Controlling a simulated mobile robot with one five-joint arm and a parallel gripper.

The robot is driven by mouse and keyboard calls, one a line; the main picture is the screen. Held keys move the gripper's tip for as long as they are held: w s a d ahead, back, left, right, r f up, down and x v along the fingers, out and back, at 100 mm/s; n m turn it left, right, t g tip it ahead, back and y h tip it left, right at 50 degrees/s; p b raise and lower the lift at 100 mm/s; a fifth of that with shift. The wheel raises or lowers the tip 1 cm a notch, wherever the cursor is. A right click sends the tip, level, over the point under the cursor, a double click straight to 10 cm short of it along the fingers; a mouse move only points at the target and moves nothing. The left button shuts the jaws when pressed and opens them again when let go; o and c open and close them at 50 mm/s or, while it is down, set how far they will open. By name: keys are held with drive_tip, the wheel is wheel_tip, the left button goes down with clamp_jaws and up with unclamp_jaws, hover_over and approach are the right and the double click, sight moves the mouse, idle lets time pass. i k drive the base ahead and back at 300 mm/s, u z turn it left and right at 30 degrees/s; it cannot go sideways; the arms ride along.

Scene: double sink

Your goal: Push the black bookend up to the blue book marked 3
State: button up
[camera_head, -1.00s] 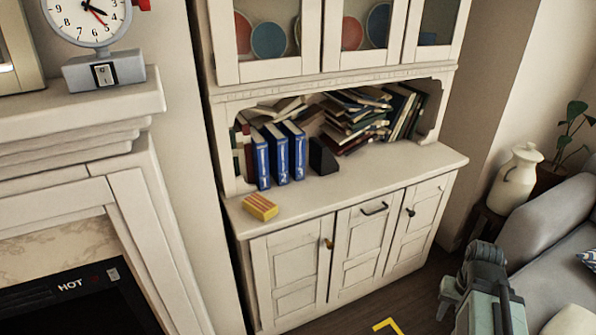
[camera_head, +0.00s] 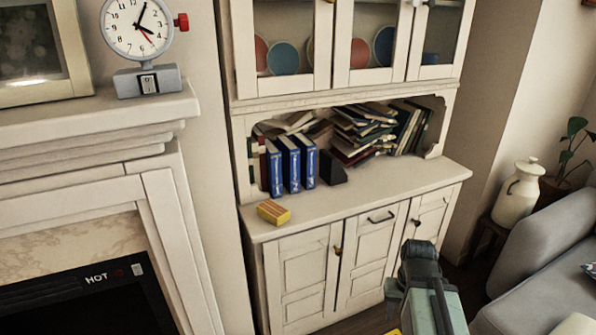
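The black bookend (camera_head: 333,168) stands on the cabinet's shelf, just right of three upright blue books. The rightmost blue book, marked 3 (camera_head: 308,163), is nearest the bookend; they look close, and I cannot tell whether they touch. The other two blue books, 2 (camera_head: 291,165) and 1 (camera_head: 274,168), stand to its left. My gripper (camera_head: 393,291) is at the lower right in front of the cabinet doors, well below and away from the bookend. Its fingers are not clear enough to show whether it is open.
A yellow and red striped box (camera_head: 273,212) lies at the counter's front left. Piled books (camera_head: 362,130) fill the shelf behind and right of the bookend. The counter (camera_head: 400,180) is clear to the right. A grey sofa (camera_head: 545,255) stands at the far right.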

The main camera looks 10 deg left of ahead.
sight(330, 170)
drive_tip(key=u, duration=0.4)
drive_tip(key=i, duration=1)
drive_tip(key=u, duration=0.05)
